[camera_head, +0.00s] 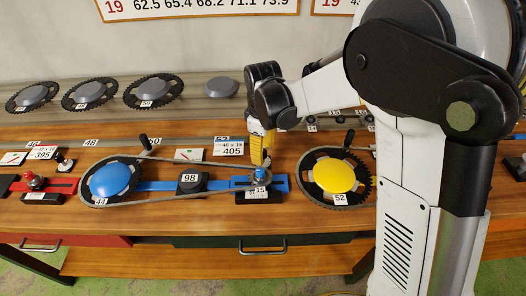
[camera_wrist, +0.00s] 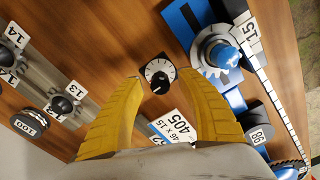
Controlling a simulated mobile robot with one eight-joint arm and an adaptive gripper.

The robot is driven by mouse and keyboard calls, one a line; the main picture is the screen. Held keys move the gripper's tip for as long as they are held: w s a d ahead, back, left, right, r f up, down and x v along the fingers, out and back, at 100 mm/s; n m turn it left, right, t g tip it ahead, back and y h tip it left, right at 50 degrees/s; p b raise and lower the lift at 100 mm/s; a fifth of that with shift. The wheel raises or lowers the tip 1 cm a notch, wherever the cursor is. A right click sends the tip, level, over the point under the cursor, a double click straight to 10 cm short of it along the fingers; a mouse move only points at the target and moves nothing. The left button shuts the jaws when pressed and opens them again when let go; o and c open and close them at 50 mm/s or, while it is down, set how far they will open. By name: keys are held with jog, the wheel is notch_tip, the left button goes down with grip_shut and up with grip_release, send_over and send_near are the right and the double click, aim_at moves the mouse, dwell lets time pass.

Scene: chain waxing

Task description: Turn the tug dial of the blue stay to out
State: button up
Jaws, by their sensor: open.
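The blue stay (camera_head: 155,186) runs along the bench, with a blue domed chainring marked 44 (camera_head: 110,180) at its left and a blue-capped cog marked 15 (camera_head: 260,174) at its right. A chain loops around both. In the wrist view, the blue-capped cog (camera_wrist: 222,56) is at upper right. A small black dial with a pale marked face (camera_wrist: 158,75) lies between my gripper's fingertips, in front of the cog; its setting is too small to read. My gripper (camera_wrist: 163,82) has yellow fingers spread on either side of it, with no clear contact. In the head view my gripper (camera_head: 262,150) hides the dial.
A card reading 46 x 15, 405 (camera_head: 230,148) stands beside the dial. A black block marked 98 (camera_head: 190,182) sits mid-stay. The yellow chainring marked 52 (camera_head: 335,178) is to the right, the red stay (camera_head: 48,187) to the left. Small cogs (camera_wrist: 62,105) line a rail.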

notch_tip(320, 180, up, 12)
dwell(0.4)
